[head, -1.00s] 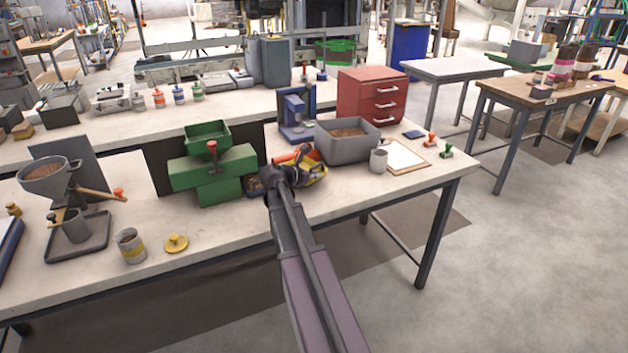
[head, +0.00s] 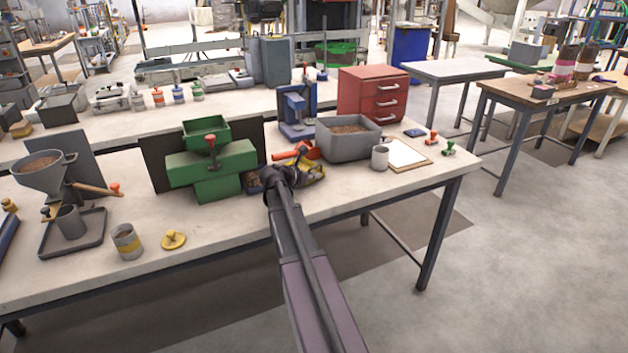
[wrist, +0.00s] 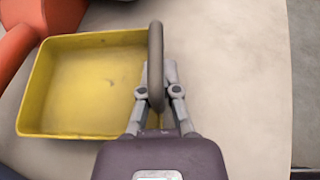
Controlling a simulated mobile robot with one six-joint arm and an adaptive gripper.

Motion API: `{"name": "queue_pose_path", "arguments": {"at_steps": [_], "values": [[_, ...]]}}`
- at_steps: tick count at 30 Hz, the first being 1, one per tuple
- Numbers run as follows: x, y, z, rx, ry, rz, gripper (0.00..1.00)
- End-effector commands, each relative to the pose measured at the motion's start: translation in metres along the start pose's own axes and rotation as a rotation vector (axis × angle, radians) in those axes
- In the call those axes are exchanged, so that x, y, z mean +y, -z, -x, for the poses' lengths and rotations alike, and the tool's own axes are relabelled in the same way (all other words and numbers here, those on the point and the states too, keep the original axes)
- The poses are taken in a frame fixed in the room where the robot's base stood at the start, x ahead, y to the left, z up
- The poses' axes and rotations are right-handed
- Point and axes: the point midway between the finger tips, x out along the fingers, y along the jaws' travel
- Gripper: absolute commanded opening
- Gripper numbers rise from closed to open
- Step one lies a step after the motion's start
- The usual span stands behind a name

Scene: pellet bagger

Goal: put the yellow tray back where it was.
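The yellow tray (wrist: 85,85) is empty and lies to the left of my gripper in the wrist view. A dark grey bar (wrist: 156,60), which looks like its handle, stands at its right side between my gripper's fingers (wrist: 158,80), which are closed in on it. In the head view the tray (head: 314,172) shows only in part beside my gripper (head: 288,178), between the green machine and the grey bin. My wrist hides the rest. I cannot tell whether the tray touches the bench top.
An orange part (head: 293,152) is close behind the tray. The green machine (head: 212,170) stands to its left, the grey bin (head: 348,145) of pellets to its right. A grey cup (head: 380,158) and clipboard (head: 405,155) lie further right. The front bench edge is clear.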

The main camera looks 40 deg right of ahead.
Motion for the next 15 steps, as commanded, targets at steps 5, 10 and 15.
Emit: {"name": "queue_pose_path", "arguments": {"at_steps": [5,10,15], "values": [[0.0,-0.0003,0.0002,0.0,0.0,0.0,0.0],[0.0,0.0009,-0.0003,0.0,0.0,0.0,0.0],[0.0,0.0021,-0.0008,0.0,0.0,0.0,0.24]]}}
